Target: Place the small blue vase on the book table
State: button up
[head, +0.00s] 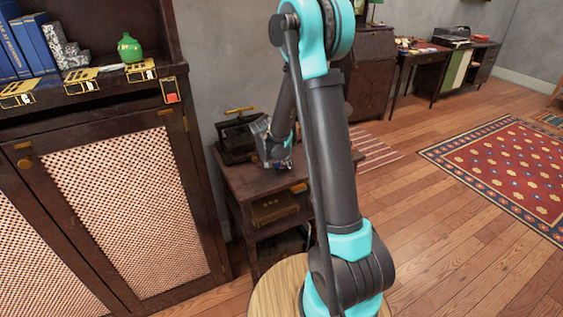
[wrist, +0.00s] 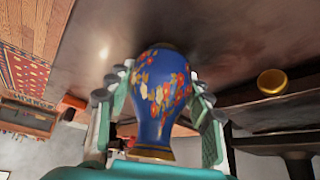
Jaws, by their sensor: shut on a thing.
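The small blue vase (wrist: 160,95) has red, yellow and white flower patterns and a gold band at the end nearer my palm. In the wrist view it sits between the fingers of my gripper (wrist: 158,88), which are shut on its sides. In the head view my gripper (head: 277,156) is over the top of a small dark wooden table (head: 250,183). The vase is not clear in the head view, and I cannot tell whether it touches the tabletop.
A dark book press (head: 238,138) stands at the back of the small table. A dark cabinet (head: 100,215) with woven panels is close on the left; its shelf holds blue books (head: 38,45) and a green vase (head: 130,48). Open wooden floor and a red rug (head: 510,170) lie right.

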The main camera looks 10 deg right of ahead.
jog(key=shift+f, duration=0.1)
jog(key=o, duration=1.3)
jog(key=v, duration=1.2)
jog(key=s+d+f+n+y, duration=0.1)
jog(key=s+d+n, duration=0.1)
jog(key=s, duration=0.6)
jog(key=s+d+f+n+y, duration=0.1)
jog(key=s+d+f+n, duration=0.1)
jog(key=s, duration=0.7)
jog(key=s+d+f+n+y, duration=0.1)
jog(key=s+d+f+n, duration=0.1)
jog(key=s, duration=0.7)
jog(key=shift+d+n+g+y, duration=0.3)
jog(key=shift+d+n, duration=0.35)
jog(key=shift+n, duration=0.15)
jog(key=shift+r, duration=0.1)
